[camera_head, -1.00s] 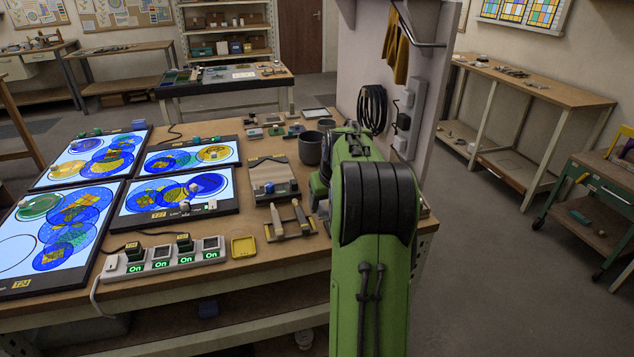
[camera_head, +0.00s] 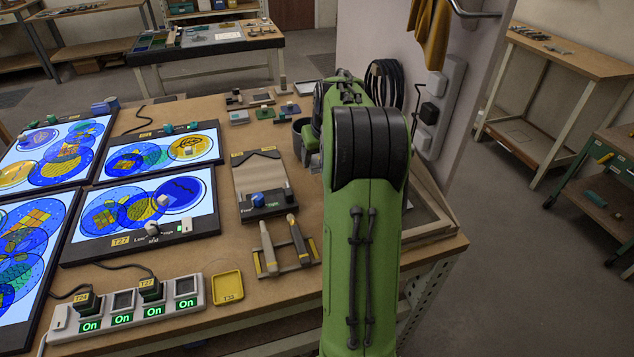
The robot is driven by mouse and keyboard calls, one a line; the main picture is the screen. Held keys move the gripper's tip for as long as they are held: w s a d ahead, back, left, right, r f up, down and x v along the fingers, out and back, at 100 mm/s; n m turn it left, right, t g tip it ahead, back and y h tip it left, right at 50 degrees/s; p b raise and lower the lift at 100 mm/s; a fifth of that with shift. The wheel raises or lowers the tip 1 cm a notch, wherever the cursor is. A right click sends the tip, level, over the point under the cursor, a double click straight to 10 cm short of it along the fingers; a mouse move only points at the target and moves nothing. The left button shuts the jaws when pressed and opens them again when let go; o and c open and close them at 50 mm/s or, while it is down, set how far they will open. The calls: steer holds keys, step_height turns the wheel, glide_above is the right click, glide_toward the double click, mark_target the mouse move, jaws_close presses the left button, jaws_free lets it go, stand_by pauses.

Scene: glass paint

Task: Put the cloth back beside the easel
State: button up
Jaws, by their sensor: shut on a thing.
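My gripper's jaws do not show; my green arm covers that part of the view, so anything held there is hidden. An ochre cloth (camera_head: 432,32) hangs from the rail at the upper right, beside the wall panel. I cannot make out another cloth. No standing easel is clear to me. Lit panels with blue and yellow circles, one of them marked T27 (camera_head: 158,204), lie on the left of the workbench (camera_head: 215,250).
A dark cup (camera_head: 300,137) stands close to my arm. A green cart (camera_head: 600,190) stands right, across open floor.

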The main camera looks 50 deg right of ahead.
step_height(320, 180, down, 10)
steer(key=b, duration=0.3)
steer(key=shift+s+a+r, duration=0.1)
steer(key=shift+r, duration=0.15)
steer(key=shift+f, duration=0.2)
steer(key=o, duration=0.7)
steer(key=shift+c, duration=0.2)
steer(key=shift+r, duration=0.1)
